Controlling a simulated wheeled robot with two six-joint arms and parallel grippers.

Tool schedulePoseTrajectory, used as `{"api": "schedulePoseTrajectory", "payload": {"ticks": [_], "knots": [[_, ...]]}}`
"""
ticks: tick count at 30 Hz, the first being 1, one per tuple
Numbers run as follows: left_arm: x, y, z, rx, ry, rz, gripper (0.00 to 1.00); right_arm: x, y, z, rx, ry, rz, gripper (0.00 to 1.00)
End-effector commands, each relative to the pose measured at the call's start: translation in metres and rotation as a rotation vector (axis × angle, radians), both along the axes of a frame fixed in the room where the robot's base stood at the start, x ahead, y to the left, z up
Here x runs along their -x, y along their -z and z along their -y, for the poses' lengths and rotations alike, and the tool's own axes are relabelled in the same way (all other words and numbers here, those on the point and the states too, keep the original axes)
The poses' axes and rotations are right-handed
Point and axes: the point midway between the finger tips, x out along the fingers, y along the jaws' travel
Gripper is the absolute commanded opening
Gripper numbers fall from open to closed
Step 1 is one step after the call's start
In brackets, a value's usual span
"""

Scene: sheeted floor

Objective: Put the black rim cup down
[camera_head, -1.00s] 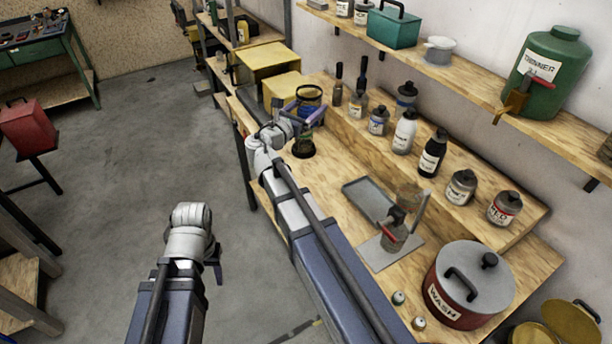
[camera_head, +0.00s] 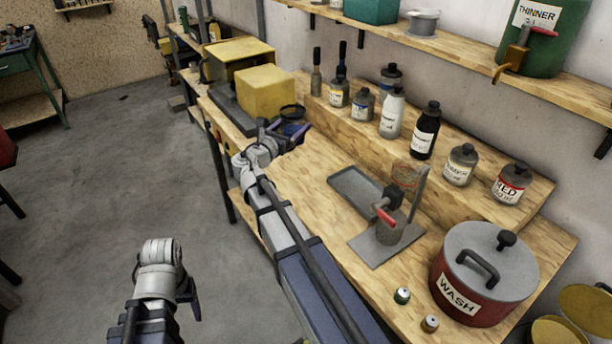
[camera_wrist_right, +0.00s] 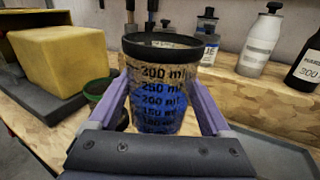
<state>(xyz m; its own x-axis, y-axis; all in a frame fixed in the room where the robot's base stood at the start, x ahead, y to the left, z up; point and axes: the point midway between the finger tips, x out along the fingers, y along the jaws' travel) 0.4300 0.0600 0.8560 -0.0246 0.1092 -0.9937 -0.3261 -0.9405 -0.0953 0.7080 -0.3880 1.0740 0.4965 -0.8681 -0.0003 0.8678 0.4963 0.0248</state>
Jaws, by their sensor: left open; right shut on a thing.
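The black rim cup (camera_wrist_right: 160,88) is a clear measuring cup with black volume marks and blue contents low down. My right gripper (camera_wrist_right: 158,108) is shut on it, one purple finger on each side. In the head view the cup (camera_head: 293,113) is over the far part of the workbench, near the yellow blocks, with my right gripper (camera_head: 287,134) around it. Its bottom is hidden, so I cannot tell whether it touches the bench. My left gripper (camera_head: 190,297) is open and empty, away from the bench over the floor.
A green-rimmed round container (camera_wrist_right: 97,90) is close left of the cup. A yellow block (camera_head: 266,92) stands behind. Several bottles line the raised shelf, including a white one (camera_head: 392,112). A grey tray (camera_head: 352,188) and red WASH pot (camera_head: 465,295) are nearer on the workbench (camera_head: 310,175).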

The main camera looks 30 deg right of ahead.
Motion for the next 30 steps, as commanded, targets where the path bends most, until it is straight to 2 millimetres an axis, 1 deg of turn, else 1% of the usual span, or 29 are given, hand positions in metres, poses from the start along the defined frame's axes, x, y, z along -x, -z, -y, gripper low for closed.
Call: {"api": "schedulePoseTrajectory", "payload": {"ticks": [1, 3, 6, 10, 13, 17, 24, 27, 30], "knots": [[0.0, 0.011, 0.0, 0.0, 0.0, 0.0, 0.65, 0.0, 0.011, 0.016, 0.001, 0.018, -0.001, 0.15], [0.0, 0.016, 0.0, 0.0, 0.0, 0.0, 0.65, 0.001, 0.016, 0.03, 0.001, 0.034, -0.001, 0.15], [0.0, 0.018, 0.0, 0.0, 0.0, 0.0, 0.65, 0.003, 0.018, 0.042, 0.002, 0.047, -0.001, 0.15], [0.0, 0.018, 0.0, 0.0, 0.0, 0.0, 0.65, 0.004, 0.018, 0.044, 0.002, 0.049, -0.001, 0.15], [0.0, 0.023, 0.0, 0.0, 0.0, 0.0, 0.65, 0.004, 0.023, 0.044, 0.001, 0.049, 0.0, 0.15], [0.0, 0.038, 0.0, 0.0, 0.0, 0.0, 0.65, 0.004, 0.038, 0.043, 0.001, 0.048, 0.0, 0.15], [0.0, 0.075, 0.0, 0.0, 0.0, 0.0, 0.65, 0.003, 0.075, 0.043, 0.001, 0.048, 0.0, 0.15], [0.0, 0.081, 0.0, 0.0, 0.001, 0.0, 0.65, 0.003, 0.081, 0.043, 0.001, 0.048, 0.0, 0.15], [0.0, 0.081, 0.0, 0.0, 0.001, 0.0, 0.65, 0.004, 0.08, 0.043, 0.001, 0.048, 0.0, 0.15]]}}
